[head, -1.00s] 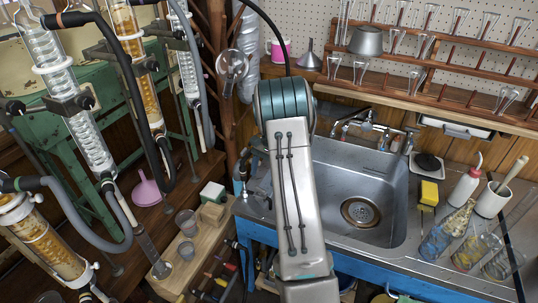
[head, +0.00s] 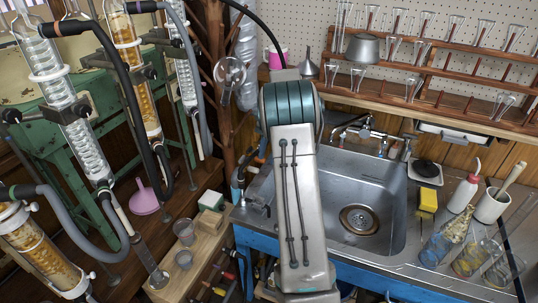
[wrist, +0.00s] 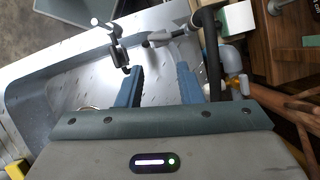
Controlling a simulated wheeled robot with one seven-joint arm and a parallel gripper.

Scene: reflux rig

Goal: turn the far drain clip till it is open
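I cannot make out the far drain clip for certain in either view. In the head view, the farthest glass condenser (head: 183,58) stands upright at the upper left with a grey hose (head: 203,105) hanging beside it. My gripper (wrist: 159,86) shows in the wrist view with its two blue-grey fingers apart and nothing seen between them. A dark and white metal fitting (wrist: 117,46) and a second fitting (wrist: 162,39) lie just beyond the fingertips, over the sink. A black hose (wrist: 210,55) runs beside the right finger. In the head view my arm hides the gripper.
The steel sink (head: 385,180) is right of my arm. A wooden block with beakers (head: 184,230), a pink funnel (head: 144,198) and two nearer condensers are left. A metal fitting (head: 257,206) is at the sink's left corner. Flasks (head: 440,245) stand on the right counter.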

